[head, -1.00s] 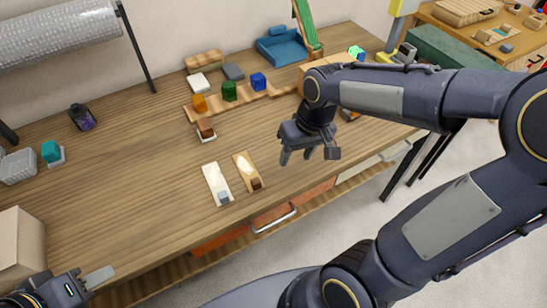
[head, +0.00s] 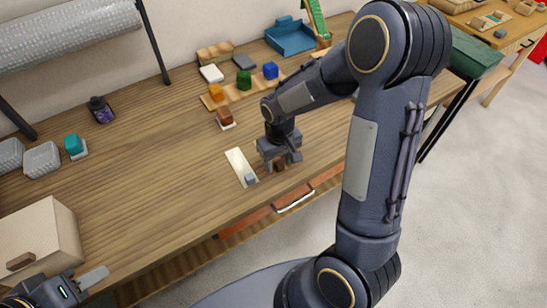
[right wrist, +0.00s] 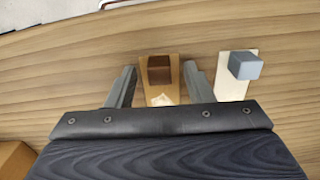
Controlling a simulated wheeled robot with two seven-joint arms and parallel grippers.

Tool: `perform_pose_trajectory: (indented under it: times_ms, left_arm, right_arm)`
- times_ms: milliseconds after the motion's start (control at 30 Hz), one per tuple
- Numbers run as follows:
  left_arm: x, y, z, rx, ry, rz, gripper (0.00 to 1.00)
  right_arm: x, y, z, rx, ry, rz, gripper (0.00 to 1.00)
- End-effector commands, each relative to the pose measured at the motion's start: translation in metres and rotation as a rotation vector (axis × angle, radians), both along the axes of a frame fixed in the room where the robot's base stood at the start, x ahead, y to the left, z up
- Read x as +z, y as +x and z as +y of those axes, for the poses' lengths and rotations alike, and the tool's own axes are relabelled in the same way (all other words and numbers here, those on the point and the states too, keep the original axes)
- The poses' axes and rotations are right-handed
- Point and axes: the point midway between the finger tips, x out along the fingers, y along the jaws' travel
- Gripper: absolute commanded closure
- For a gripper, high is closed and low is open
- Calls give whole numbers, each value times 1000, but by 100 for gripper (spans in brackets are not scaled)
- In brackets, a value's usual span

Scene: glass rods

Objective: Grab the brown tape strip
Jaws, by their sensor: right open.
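The brown tape strip (right wrist: 172,91) is a tan strip with a brown block (right wrist: 158,70) on its far end in the right wrist view. In the head view the block (head: 279,167) peeks out under my right gripper (head: 281,161), which hides most of the strip. My right gripper (right wrist: 160,90) is open, one finger on each side of the strip, with gaps to both. I cannot tell how high the fingertips are above the table. My left gripper (head: 88,279) is at the lower left of the head view, far from the strip; its jaw opening is unclear.
A white strip with a grey block (head: 250,179) lies just left of my right gripper; in the right wrist view the white strip (right wrist: 226,92) is close to the right finger. Coloured blocks, including a green block (head: 244,80), stand behind. The table's left middle is clear.

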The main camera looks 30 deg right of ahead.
Motion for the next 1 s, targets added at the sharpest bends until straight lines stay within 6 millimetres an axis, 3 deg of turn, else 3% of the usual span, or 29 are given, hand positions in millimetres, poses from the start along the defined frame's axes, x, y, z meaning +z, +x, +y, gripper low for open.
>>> perform_pose_trajectory:
  times_ms: [200, 567, 1000]
  left_arm:
    - [0, 0, 0, 0, 0, 0, 64]
    - [0, 0, 0, 0, 0, 0, 64]
    - [0, 0, 0, 0, 0, 0, 64]
  right_arm:
    - [0, 0, 0, -1, 0, -1, 54]
    - [0, 0, 0, -1, 0, -1, 100]
    - [7, 1, 0, -1, 1, -3, 100]
